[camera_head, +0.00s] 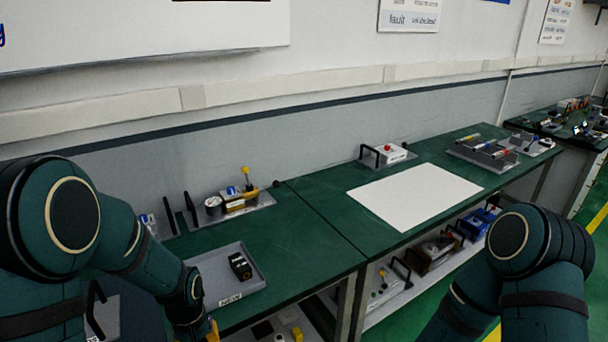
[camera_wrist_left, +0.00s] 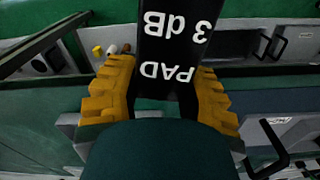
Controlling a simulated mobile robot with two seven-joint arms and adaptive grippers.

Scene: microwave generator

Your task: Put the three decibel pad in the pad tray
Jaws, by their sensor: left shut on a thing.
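In the left wrist view my left gripper (camera_wrist_left: 163,88) has its yellow fingers shut on the three decibel pad (camera_wrist_left: 172,45), a black block with white "3 dB" and "PAD" lettering. In the head view only a yellow bit of this gripper (camera_head: 212,330) shows at the bottom edge, below the front of a grey tray; the held pad is hidden there. The grey tray (camera_head: 214,272) sits on the green bench with a small label on its front, too small to read surely. A black block (camera_head: 240,266) lies inside it. My right gripper is out of view.
Behind the tray stands a grey base with a yellow-topped part (camera_head: 246,186) and black handles. A white sheet (camera_head: 415,196) lies on the bench to the right. A handled box with a red button (camera_head: 388,153) stands behind it. Shelves below hold several items.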

